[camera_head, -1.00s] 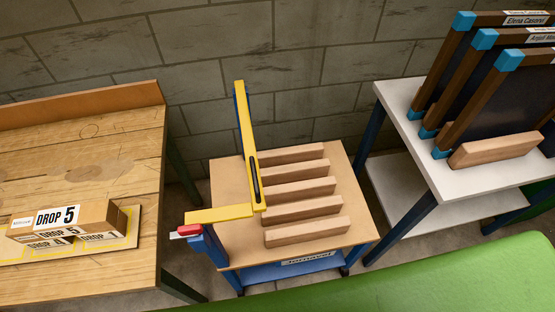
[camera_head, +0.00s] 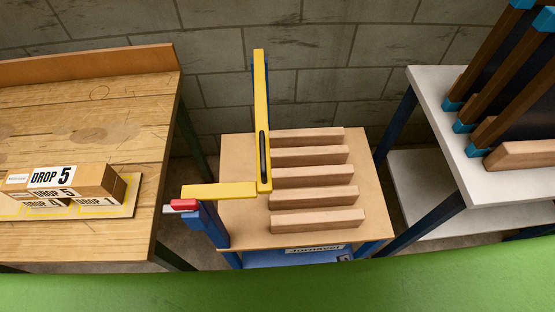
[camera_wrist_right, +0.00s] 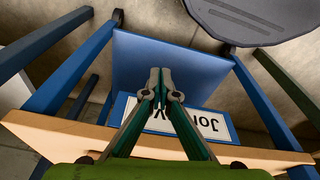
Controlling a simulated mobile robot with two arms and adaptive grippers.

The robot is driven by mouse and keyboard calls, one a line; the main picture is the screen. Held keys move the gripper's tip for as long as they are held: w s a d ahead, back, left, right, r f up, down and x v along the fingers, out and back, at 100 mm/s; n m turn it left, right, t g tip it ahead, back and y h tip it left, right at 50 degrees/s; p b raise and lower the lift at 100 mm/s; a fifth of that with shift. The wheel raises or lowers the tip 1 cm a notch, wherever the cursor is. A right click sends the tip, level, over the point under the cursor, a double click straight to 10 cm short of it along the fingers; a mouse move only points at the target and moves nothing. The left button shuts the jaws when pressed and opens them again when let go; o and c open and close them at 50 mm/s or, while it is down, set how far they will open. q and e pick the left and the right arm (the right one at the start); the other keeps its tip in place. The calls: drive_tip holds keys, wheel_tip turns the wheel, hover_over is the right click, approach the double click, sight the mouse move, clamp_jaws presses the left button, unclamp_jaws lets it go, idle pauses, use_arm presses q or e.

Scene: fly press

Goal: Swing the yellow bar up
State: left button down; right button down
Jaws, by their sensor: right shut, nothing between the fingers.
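The yellow bar (camera_head: 262,120) is L-shaped. Its long arm with a dark slot runs along the left side of the small table's top toward the wall, and its short arm (camera_head: 220,191) reaches left. A red-tipped part (camera_head: 183,204) sits at the short arm's left end, by a blue post (camera_head: 212,222). My right gripper (camera_wrist_right: 160,75) shows only in the right wrist view. It is shut and empty, in front of the small table's blue lower shelf and label plate, apart from the yellow bar. My left gripper is not in view.
The small table (camera_head: 240,235) holds several wooden slats (camera_head: 316,219) in a row. A wooden bench (camera_head: 80,245) with DROP boxes (camera_head: 65,182) stands left. A white table (camera_head: 432,100) with framed boards stands right. A green surface (camera_head: 280,285) spans the front.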

drive_tip(key=w+r+t+b, duration=0.1)
drive_tip(key=w+r+b, duration=0.15)
drive_tip(key=r, duration=0.65)
drive_tip(key=w+r+t+b, duration=0.1)
drive_tip(key=w+r+b, duration=0.15)
drive_tip(key=r, duration=0.65)
drive_tip(key=w+d+r+n+t+h+b, duration=0.1)
drive_tip(key=w+d+r+n+t, duration=0.15)
drive_tip(key=w+r, duration=0.35)
drive_tip(key=w+d+r+n+t, duration=0.1)
drive_tip(key=w+r+n+t, duration=0.25)
drive_tip(key=w, duration=0.45)
drive_tip(key=w+a+r+n+t+y, duration=0.2)
drive_tip(key=w+r+n+t+y, duration=0.1)
drive_tip(key=w+r+n+t, duration=0.65)
drive_tip(key=s+a+r+n+g+y, duration=0.1)
drive_tip(key=a+r+n+g+y, duration=0.25)
drive_tip(key=r+n+y, duration=0.45)
drive_tip(key=s+a+r+n+g+y, duration=0.1)
drive_tip(key=a+r+n+g+y, duration=0.1)
drive_tip(key=a+r+n+y, duration=0.65)
drive_tip(key=s+d+f+n+g, duration=0.2)
drive_tip(key=s+f+n+g, duration=0.75)
drive_tip(key=n+g, duration=0.75)
drive_tip(key=a+r+n+t+p, duration=0.1)
drive_tip(key=a+n+t+p, duration=0.1)
drive_tip(key=a, duration=0.7)
drive_tip(key=shift+s+a+r+n+t+p, duration=0.25)
drive_tip(key=shift+n+t+p, duration=0.15)
drive_tip(key=shift+p, duration=0.35)
